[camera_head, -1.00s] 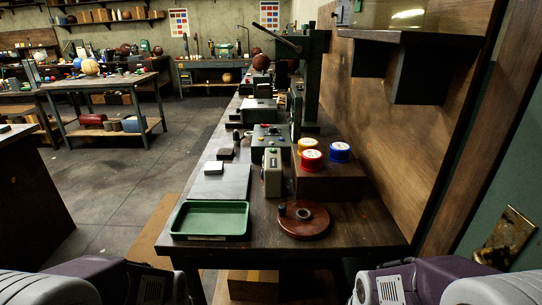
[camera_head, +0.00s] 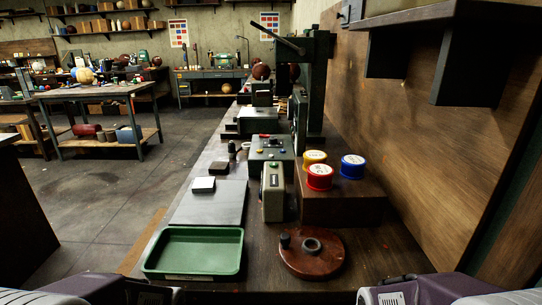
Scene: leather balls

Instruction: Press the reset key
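A dark green control box (camera_head: 270,147) with several small coloured buttons or lamps stands on the workbench, near the middle of the view. No label is readable, so I cannot tell which button is the reset key. Only parts of my two arms show, at the bottom left and bottom right corners. Neither gripper is in view, and nothing of mine touches the boxes.
Red, yellow and blue tins sit on a wooden block (camera_head: 345,209). A wooden wall and shelf (camera_head: 440,17) bound the right side.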

